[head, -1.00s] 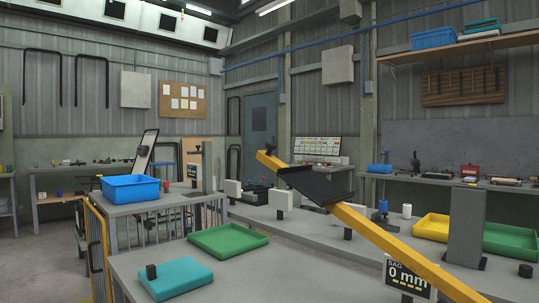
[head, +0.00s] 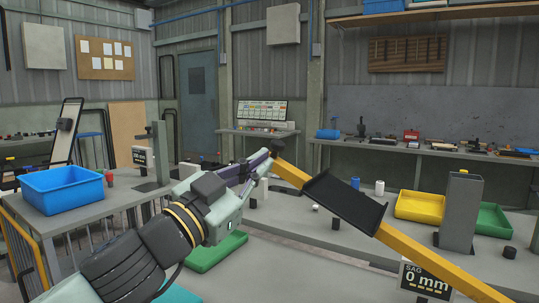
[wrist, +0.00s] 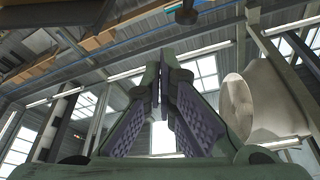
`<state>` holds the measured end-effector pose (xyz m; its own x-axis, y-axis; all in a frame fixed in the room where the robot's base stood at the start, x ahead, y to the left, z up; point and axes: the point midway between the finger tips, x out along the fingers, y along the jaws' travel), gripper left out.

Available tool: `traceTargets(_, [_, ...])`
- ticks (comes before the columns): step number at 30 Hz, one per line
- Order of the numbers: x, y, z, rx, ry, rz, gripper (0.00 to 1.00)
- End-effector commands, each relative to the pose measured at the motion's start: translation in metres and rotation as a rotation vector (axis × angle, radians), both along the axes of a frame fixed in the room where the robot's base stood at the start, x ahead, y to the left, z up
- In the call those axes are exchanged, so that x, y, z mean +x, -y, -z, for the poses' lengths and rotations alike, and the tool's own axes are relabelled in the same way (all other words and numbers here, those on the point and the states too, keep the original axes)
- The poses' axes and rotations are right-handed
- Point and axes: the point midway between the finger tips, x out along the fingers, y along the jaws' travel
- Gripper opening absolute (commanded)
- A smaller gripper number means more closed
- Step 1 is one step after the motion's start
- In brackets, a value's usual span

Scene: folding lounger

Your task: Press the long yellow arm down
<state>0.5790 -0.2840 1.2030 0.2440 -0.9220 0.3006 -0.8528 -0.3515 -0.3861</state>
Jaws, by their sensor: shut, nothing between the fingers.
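The long yellow arm (head: 425,254) slopes across the right of the head view, its high end at upper left and its low end at lower right. A black tray (head: 345,202) sits on its upper part, and a dark knob tops the high end. My gripper (head: 266,156) is shut and empty, its fingertips close to that high end. I cannot tell whether they touch. In the wrist view my shut fingers (wrist: 158,80) point toward the roof. A sign (head: 427,281) under the yellow arm reads "SAG 0 mm".
A grey post (head: 461,212) stands behind the yellow arm, with a yellow tray (head: 421,206) and a green tray (head: 493,222) near it. A blue bin (head: 62,188) is on the left table. A green tray (head: 215,250) lies partly behind my arm.

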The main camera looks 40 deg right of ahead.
Motion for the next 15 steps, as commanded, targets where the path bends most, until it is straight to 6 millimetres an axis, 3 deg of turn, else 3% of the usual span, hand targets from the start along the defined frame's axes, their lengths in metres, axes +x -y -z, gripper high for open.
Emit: traceTargets(15, [0.022, 0.091, -0.033, -0.002, 0.004, 0.004, 0.0])
